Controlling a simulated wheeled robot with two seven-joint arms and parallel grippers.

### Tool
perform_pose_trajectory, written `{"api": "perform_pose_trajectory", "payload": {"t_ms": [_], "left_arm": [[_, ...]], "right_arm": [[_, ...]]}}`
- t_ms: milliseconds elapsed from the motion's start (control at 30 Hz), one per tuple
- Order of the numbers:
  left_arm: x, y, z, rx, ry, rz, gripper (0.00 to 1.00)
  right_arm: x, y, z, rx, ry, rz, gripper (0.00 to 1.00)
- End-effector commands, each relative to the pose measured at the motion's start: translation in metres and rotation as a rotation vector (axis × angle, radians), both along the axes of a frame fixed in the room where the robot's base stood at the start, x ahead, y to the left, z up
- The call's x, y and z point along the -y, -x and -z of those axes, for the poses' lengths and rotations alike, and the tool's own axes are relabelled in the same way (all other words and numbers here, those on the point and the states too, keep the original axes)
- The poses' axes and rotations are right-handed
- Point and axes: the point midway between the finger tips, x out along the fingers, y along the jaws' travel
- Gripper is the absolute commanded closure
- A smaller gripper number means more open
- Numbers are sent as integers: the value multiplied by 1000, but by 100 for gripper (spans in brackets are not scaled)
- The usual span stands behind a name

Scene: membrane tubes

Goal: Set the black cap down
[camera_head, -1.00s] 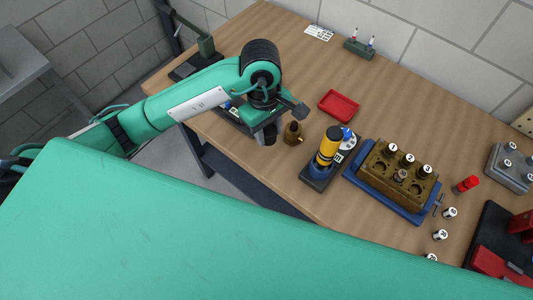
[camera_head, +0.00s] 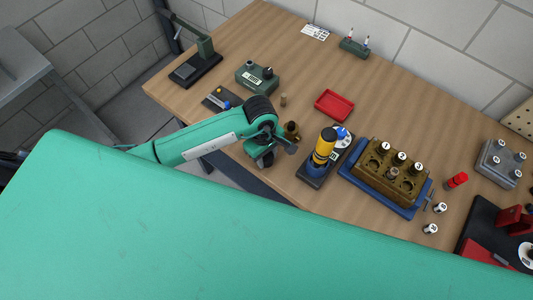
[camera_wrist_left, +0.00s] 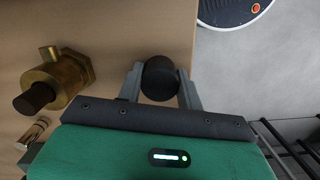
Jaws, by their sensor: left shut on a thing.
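The black cap (camera_wrist_left: 159,78) is a short dark cylinder in the left wrist view. My left gripper (camera_head: 264,161) is shut on it, with one finger on each side. In the wrist view the cap shows over the wood table close to its edge. I cannot tell whether it touches the tabletop. In the head view my gripper and wrist largely hide it. A brass fitting (camera_wrist_left: 60,82) with a dark round end and a side stub stands left of the cap, apart from it; it also shows in the head view (camera_head: 291,131). My right gripper is not in view.
A red tray (camera_head: 335,105) lies behind the fitting. A yellow-and-black device (camera_head: 322,150) on a dark base and a brass block (camera_head: 378,184) in a blue tray (camera_head: 425,196) stand to the right. A green box (camera_head: 257,77) stands behind my arm. The table's front edge is close to my gripper.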

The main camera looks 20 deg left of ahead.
Motion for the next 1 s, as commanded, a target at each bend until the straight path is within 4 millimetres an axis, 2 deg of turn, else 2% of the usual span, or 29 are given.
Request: {"api": "perform_pose_trajectory", "payload": {"t_ms": [267,300,367,400,800,867,1000], "left_arm": [[0,0,4,0,0,1,85],[0,0,2,0,0,1,56],[0,0,2,0,0,0,44],[0,0,2,0,0,0,42],[0,-1,-4,2,0,0,42],[-2,-3,-11,5,1,0,42],[-4,-5,-38,8,0,2,42]], "right_arm": [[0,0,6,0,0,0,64],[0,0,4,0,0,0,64],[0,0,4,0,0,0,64],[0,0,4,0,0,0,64],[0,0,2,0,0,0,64],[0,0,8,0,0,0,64],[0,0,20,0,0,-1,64]]}}
